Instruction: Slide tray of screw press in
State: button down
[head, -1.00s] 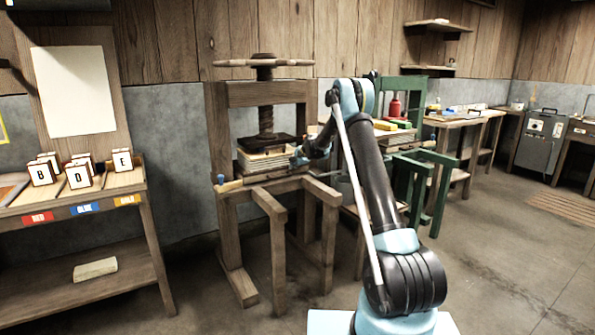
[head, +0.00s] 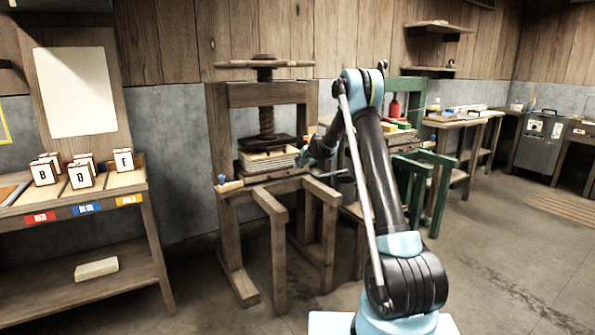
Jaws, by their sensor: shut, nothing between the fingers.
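The wooden screw press (head: 268,93) stands left of centre in the head view, with its dark screw and plate above a pale layered stack (head: 267,161). The stack lies on the press tray (head: 262,178), which sits between the posts above two forward-reaching wooden rails. A handle with a blue end (head: 230,186) sticks out at the tray's left front; a thin handle-like bar (head: 330,174) shows at the right. My gripper (head: 302,158) is shut and empty at the right front of the press, beside the stack. Its fingertips are small and partly hidden, and I cannot tell whether they touch anything.
A green press (head: 408,85) with coloured items stands close behind my arm on the right. A type rack (head: 147,225) with lettered blocks stands at the left. Benches line the right wall. The floor (head: 500,240) at the right front is clear.

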jog(key=s+d+r+n, duration=0.1)
jog(key=s+d+r, duration=0.3)
jog(key=s, duration=0.3)
jog(key=s+d+r+n+g+h, duration=0.1)
jog(key=s+d+r, duration=0.2)
jog(key=s+r, duration=0.25)
jog(key=s+d+r+n, duration=0.1)
jog(key=s+d+r, duration=0.3)
jog(key=s, duration=0.4)
jog(key=s+d+r+n+g+h, duration=0.15)
jog(key=s+d, duration=0.25)
jog(key=s, duration=0.6)
jog(key=s+d+n, duration=0.2)
jog(key=s+d, duration=0.1)
jog(key=s, duration=0.8)
jog(key=s+d+f+n+g+h, duration=0.1)
jog(key=s+d+f, duration=0.2)
jog(key=s, duration=0.8)
jog(key=s+d+f+n+g, duration=0.1)
jog(key=s+f, duration=0.4)
jog(key=s, duration=0.6)
jog(key=s+d+f+n+g+h, duration=0.1)
jog(key=s+d+f+n, duration=0.2)
jog(key=s, duration=0.8)
notch_tip(320, 180, down, 2)
jog(key=shift+d+f+h, duration=0.1)
jog(key=shift+d+h, duration=0.25)
jog(key=shift+d, duration=0.75)
jog(key=shift+w+f, duration=0.2)
jog(key=shift+w, duration=0.3)
